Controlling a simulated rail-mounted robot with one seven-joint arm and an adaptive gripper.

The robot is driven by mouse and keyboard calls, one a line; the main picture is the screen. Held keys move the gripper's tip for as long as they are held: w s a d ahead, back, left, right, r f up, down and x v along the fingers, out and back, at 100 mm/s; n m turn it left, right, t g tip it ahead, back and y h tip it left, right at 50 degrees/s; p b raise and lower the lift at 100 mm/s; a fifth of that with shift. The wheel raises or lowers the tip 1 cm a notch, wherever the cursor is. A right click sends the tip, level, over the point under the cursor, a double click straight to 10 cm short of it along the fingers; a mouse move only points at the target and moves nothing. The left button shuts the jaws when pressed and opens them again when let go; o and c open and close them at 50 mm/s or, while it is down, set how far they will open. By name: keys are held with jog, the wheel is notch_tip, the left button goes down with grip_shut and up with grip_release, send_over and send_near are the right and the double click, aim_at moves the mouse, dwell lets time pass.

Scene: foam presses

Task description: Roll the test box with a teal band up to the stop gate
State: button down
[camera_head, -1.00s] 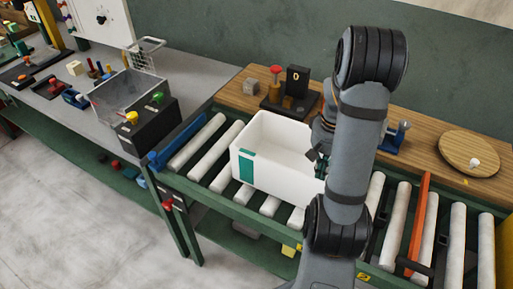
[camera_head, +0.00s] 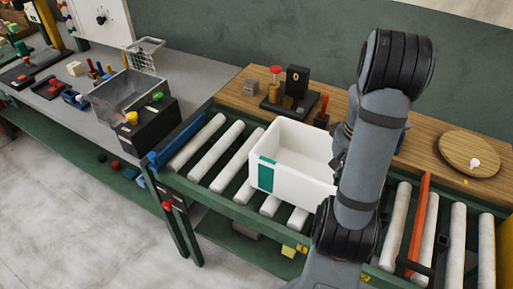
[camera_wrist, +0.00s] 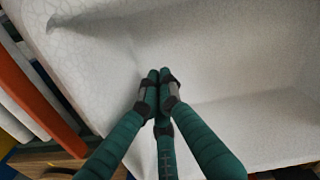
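The white open test box (camera_head: 289,188) has a teal band (camera_head: 266,174) on its near side. It stands upright on the roller conveyor, in the middle of the head view, its right end hidden behind my arm. An orange bar (camera_head: 419,218), which may be the stop gate, crosses the rollers to the right, apart from the box. The wrist view shows the white box walls (camera_wrist: 230,50) around my gripper (camera_wrist: 160,78). Its teal fingers are drawn together at the tips with nothing seen between them. The tips are against or close to the box's inside; contact cannot be told.
A blue bar (camera_head: 178,143) closes the conveyor's left end. White rollers (camera_head: 395,225) show between my arm and the orange bar. A wooden shelf (camera_head: 420,145) behind carries a dark fixture (camera_head: 290,92) and a round board (camera_head: 469,153). A grey table (camera_head: 60,105) stands left.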

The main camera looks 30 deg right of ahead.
jog(key=shift+s+d, duration=1.15)
jog(key=shift+s, duration=0.5)
jog(key=shift+s+d, duration=1.2)
jog(key=shift+s, duration=0.4)
jog(key=shift+s+d, duration=1.15)
jog(key=shift+s, duration=0.5)
jog(key=shift+s+p, duration=0.1)
jog(key=shift+p, duration=0.2)
jog(key=shift+s+d+p, duration=0.15)
jog(key=shift+s+d, duration=0.8)
jog(key=shift+s, duration=0.3)
jog(key=shift+s+d+p, duration=0.15)
jog(key=shift+s+d, duration=0.75)
jog(key=shift+s, duration=0.35)
notch_tip(320, 180, up, 16)
jog(key=w+a+p, duration=0.1)
jog(key=w+p, duration=0.1)
jog(key=p, duration=1.1)
jog(key=shift+a+p, duration=0.25)
jog(key=shift+p, duration=0.15)
jog(key=shift+w+f, duration=0.1)
jog(key=shift+f, duration=0.05)
notch_tip(320, 180, down, 12)
jog(key=b, duration=1.1)
jog(key=shift+f, duration=0.25)
